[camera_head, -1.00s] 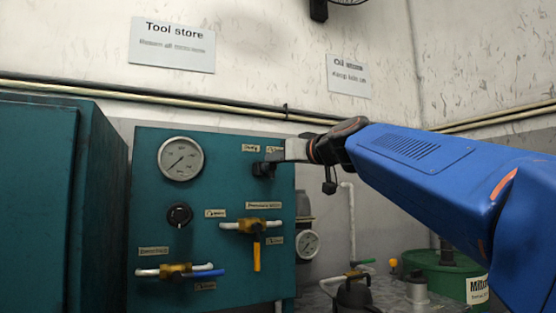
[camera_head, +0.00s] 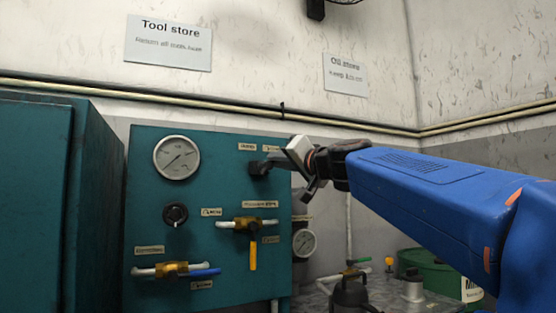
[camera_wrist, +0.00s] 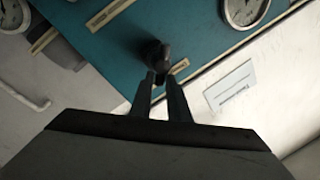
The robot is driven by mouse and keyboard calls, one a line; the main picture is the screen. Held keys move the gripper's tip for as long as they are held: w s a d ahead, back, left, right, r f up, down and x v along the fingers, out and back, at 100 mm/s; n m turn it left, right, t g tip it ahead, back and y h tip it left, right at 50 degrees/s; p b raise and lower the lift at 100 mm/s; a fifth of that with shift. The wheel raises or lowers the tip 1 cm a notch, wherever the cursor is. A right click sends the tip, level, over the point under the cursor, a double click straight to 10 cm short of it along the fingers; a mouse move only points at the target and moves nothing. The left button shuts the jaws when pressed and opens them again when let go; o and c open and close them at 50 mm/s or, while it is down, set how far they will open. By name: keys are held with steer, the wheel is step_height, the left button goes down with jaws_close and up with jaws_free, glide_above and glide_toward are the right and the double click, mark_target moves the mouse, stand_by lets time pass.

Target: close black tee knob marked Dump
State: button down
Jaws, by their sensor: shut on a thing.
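The black tee knob (camera_head: 258,168) sits at the upper right of the teal panel (camera_head: 225,190), below a small label (camera_head: 247,146) that looks like the Dump one but is blurred. My gripper (camera_head: 276,163) reaches it from the right and is shut on it. In the wrist view the knob (camera_wrist: 157,56) is dark, and the two fingertips (camera_wrist: 160,80) close on its near end. The gripper is rolled at an angle to the panel. The fingers partly hide the knob and a second label beside the first.
A pressure gauge (camera_head: 177,158) and a round black knob (camera_head: 175,214) are on the panel's left. Below are a valve with a yellow handle (camera_head: 253,256) and one with a blue handle (camera_head: 205,272). A green drum (camera_head: 440,270) stands at the lower right.

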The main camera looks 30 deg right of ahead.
steer(key=shift+f+m+t+h, duration=0.15)
steer(key=shift+f+m+h, duration=0.25)
steer(key=shift+m, duration=1.5)
steer(key=shift+f+m+t+h, duration=0.1)
steer(key=shift+f+m+h, duration=0.3)
steer(key=shift+m, duration=1.5)
steer(key=shift+f+m+t+h, duration=0.15)
steer(key=shift+f+m+h, duration=0.2)
steer(key=shift+m, duration=1.55)
steer(key=shift+h, duration=0.25)
steer(key=c, duration=1.7)
jaws_free()
steer(key=shift+w+a+r, duration=0.1)
steer(key=shift+w+a, duration=0.05)
steer(key=shift+o, duration=0.2)
